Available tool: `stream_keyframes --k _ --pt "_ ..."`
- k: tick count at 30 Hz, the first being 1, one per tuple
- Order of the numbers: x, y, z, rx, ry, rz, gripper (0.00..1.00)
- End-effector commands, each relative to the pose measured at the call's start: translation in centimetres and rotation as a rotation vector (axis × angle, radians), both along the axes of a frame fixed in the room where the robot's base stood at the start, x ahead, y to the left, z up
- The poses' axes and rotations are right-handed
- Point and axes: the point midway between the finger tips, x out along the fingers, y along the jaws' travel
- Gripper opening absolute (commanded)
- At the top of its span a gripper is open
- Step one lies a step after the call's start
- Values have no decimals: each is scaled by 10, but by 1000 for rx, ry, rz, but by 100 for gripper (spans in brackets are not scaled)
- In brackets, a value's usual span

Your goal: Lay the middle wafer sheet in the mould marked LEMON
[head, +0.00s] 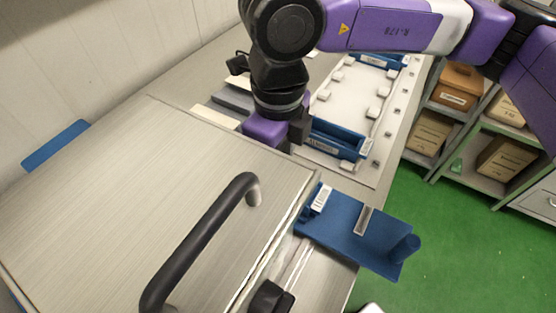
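My gripper (284,138) points down over the bench, beyond the metal lid. Its purple body and one dark finger part show; the lid edge and the arm hide the rest, so its opening and any contents cannot be made out. Left of it lie flat pieces side by side: a cream one (214,117) and a grey one (233,101), partly covered by my arm. Which is the middle wafer sheet I cannot tell. A blue mould (347,139) with a small label stands right of my gripper. Another blue mould (379,62) is at the far end. I cannot read LEMON on either.
A large metal lid (120,200) with a black bar handle (205,240) fills the near left. A blue tray (350,232) with labels sits at its right edge. A pale board (350,95) with small white blocks lies between the moulds. Shelves with boxes (455,90) stand right.

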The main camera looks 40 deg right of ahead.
Motion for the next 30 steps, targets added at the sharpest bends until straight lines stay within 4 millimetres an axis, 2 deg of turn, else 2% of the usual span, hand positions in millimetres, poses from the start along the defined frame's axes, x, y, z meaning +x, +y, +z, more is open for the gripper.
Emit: stream_keyframes --k 5,6,9,15,16,18,19,30 --pt "0 0 0 0 0 0 1" --pt "0 0 0 0 0 0 45" --pt "0 0 0 0 0 0 63" --pt "0 0 0 0 0 0 63" --pt "0 0 0 0 0 0 65" --pt "0 0 0 0 0 0 79" --pt "0 0 0 0 0 0 81" --pt "0 0 0 0 0 0 81"
